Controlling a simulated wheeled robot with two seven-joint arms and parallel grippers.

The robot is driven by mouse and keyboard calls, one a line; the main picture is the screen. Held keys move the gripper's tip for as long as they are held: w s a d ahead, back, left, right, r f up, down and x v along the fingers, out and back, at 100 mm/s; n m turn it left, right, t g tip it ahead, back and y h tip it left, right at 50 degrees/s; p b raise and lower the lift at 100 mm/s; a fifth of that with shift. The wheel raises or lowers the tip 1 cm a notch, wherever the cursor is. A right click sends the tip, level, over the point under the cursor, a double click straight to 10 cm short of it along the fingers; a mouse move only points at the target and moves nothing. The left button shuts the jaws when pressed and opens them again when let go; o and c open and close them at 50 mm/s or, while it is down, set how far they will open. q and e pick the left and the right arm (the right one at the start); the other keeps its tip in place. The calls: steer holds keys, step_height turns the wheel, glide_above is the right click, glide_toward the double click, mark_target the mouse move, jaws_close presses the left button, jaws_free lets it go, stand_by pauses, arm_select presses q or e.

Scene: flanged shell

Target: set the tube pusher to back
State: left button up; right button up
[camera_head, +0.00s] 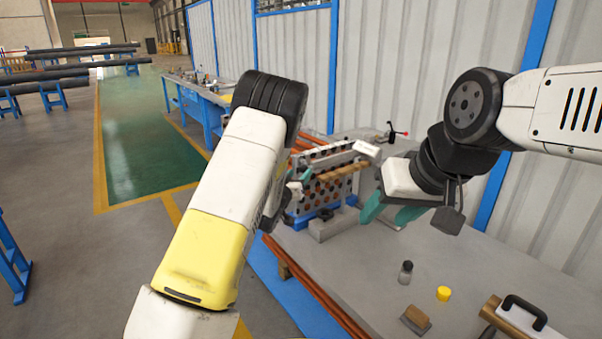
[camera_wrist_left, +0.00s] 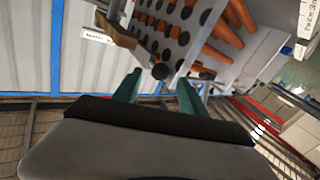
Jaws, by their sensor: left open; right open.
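The flanged shell's perforated plate (camera_head: 322,190), with dark holes and orange tubes, stands on the bench; it fills the top of the left wrist view (camera_wrist_left: 172,30). A tan bar (camera_head: 343,170) in front of the plate may be the tube pusher; it also shows in the left wrist view (camera_wrist_left: 117,33). My left gripper (camera_head: 301,181) is open near the plate's left side, partly hidden by my arm. In the wrist view its green fingers (camera_wrist_left: 160,92) stand apart, with a dark round end (camera_wrist_left: 160,71) just beyond their tips. My right gripper (camera_head: 390,214) is open and empty, right of the plate.
The grey bench (camera_head: 345,262) is clear in its middle. A small dark bottle (camera_head: 405,272), a yellow cap (camera_head: 444,293), a brush-like block (camera_head: 415,320) and a black-handled tool (camera_head: 522,312) lie at front right.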

mark_target(302, 170)
arm_select(q)
steer(key=shift+x, duration=1.55)
jaws_close()
